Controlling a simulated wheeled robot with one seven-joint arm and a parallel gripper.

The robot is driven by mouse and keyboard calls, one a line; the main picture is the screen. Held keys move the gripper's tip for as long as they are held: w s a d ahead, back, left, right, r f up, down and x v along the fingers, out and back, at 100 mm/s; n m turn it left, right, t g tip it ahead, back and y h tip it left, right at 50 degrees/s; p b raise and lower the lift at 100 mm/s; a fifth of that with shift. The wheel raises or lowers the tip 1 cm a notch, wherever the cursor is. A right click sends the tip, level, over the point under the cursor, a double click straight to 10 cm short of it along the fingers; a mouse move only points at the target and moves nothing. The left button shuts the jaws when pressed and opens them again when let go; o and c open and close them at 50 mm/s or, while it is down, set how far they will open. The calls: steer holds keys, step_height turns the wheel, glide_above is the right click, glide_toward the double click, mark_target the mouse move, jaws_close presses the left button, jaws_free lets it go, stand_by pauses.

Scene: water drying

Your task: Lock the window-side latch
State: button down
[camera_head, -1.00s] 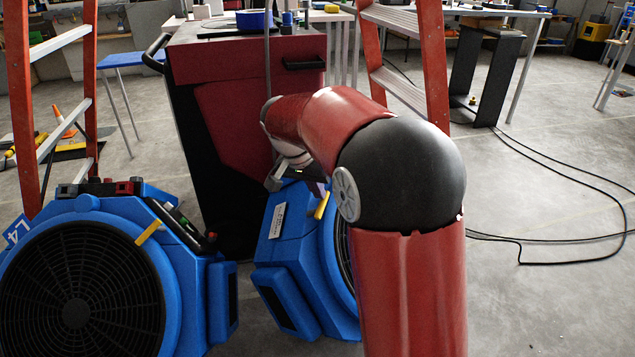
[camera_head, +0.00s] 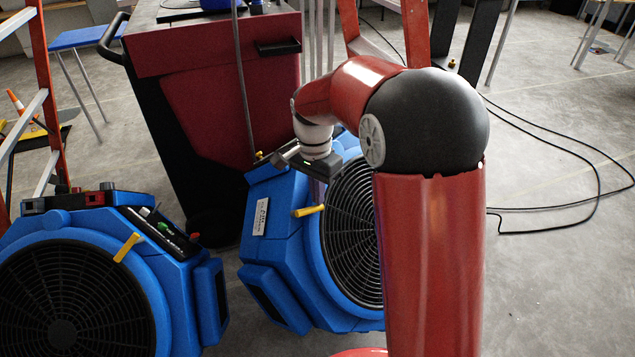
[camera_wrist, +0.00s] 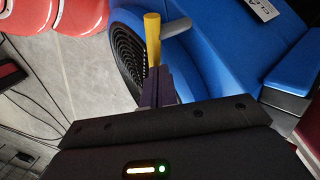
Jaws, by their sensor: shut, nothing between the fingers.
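Two blue fans stand on the floor, each with a yellow latch. The left fan's latch (camera_head: 127,247) is tilted, upper end to the right. The right fan's latch (camera_head: 308,211) lies nearly level at its grille edge; it also shows in the wrist view (camera_wrist: 153,38). Which latch is window-side I cannot tell. My gripper (camera_wrist: 160,88) is shut and empty, its dark fingers pointing at the right fan's latch. In the wrist view the tips overlap the latch's lower end; contact is unclear. In the head view my gripper is above that latch, its fingertips hard to make out.
A red and black cabinet (camera_head: 225,110) stands close behind the fans. An orange ladder (camera_head: 42,100) is at the left. Black cables (camera_head: 560,209) lie on the otherwise open floor at the right.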

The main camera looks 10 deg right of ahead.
steer(key=shift+s+d+f, duration=0.1)
steer(key=shift+d+f, duration=0.15)
steer(key=shift+d, duration=0.05)
steer(key=shift+a, duration=0.15)
steer(key=shift+s+a, duration=0.5)
steer(key=shift+s, duration=0.05)
